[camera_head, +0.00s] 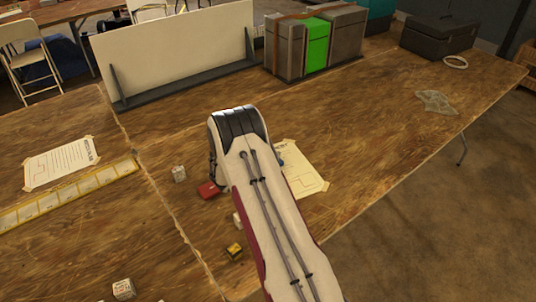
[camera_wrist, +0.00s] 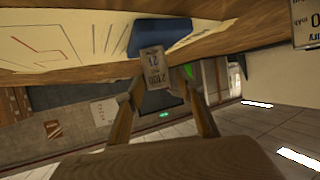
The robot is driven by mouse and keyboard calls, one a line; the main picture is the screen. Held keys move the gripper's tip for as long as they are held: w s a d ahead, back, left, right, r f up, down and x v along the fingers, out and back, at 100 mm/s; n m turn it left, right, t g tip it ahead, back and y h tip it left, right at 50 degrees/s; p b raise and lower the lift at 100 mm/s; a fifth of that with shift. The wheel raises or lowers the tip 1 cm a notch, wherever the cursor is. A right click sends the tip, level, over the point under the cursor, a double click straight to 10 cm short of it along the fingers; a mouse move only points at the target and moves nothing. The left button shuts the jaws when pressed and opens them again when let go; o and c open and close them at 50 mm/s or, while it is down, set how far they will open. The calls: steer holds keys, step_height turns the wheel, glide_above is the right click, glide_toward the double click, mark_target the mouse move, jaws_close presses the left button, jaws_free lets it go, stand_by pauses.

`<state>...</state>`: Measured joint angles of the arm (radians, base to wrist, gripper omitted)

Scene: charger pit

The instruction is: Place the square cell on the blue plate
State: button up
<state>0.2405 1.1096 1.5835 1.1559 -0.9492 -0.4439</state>
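In the wrist view, which is upside down, a small pale cell (camera_wrist: 153,67) with printed figures is seen end-on against the blue plate (camera_wrist: 172,32). It appears to rest on the plate, but the contact is not clear. My gripper (camera_wrist: 161,92) has its two fingers apart, one on either side of the cell's near end, with a gap visible at the right finger. In the head view my arm hides the gripper and the cell. Only a sliver of the blue plate (camera_head: 281,161) shows there, by the printed sheet (camera_head: 308,178).
A yellow block (camera_head: 234,251) and another white cube (camera_head: 123,289) are nearer. A white upright panel (camera_head: 175,50) and a grey-green case (camera_head: 317,42) stand behind. The table's right side is mostly clear.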

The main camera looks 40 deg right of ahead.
steer(key=v, duration=1.1)
steer(key=shift+a, duration=0.25)
steer(key=shift+r, duration=0.25)
